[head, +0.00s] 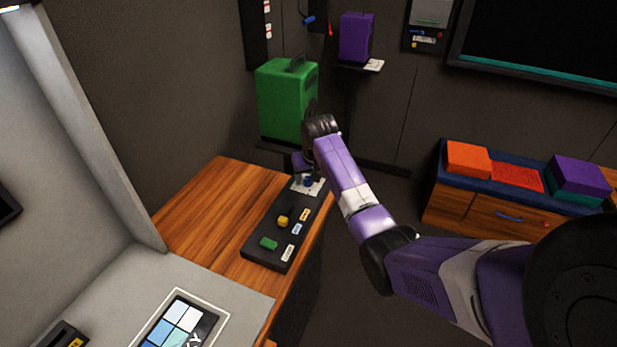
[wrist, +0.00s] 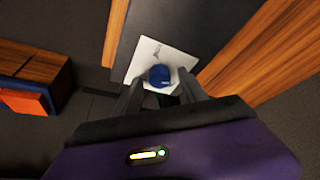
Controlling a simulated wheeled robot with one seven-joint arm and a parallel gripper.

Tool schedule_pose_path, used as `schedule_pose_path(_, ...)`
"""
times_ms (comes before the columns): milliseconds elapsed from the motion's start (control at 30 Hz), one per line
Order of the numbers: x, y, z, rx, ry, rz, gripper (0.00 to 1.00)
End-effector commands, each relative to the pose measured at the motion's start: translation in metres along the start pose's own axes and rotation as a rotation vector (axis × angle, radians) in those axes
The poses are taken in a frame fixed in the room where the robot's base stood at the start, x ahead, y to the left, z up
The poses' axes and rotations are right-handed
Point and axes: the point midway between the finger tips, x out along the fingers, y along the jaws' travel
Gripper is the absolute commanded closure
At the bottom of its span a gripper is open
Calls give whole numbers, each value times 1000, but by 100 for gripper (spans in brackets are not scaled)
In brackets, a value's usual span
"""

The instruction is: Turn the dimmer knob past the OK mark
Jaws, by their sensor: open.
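The dimmer knob is a round blue knob (wrist: 160,75) on a white plate (wrist: 148,55) at one end of a dark panel. In the head view the blue knob (head: 308,182) shows small at the panel's far end, partly covered by my arm. My gripper (wrist: 160,88) is open, with one dark finger on each side of the knob in the wrist view. I cannot tell whether the fingers touch it. A thin dark mark shows on the plate, but no OK lettering can be read.
The dark panel (head: 262,246) also carries a yellow control (head: 283,221) and a green control (head: 268,243) with small labels. It lies on a wooden counter (head: 205,205). A green box (head: 285,105) stands just behind. Open floor lies to the right.

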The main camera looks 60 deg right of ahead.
Motion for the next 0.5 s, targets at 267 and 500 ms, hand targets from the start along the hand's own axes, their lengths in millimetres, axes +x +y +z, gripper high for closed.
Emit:
schedule_pose_path(267, 0, 0, 0, -1, 0, 0, 99)
schedule_pose_path(500, 0, -1, 0, 7, -1, 3, 100)
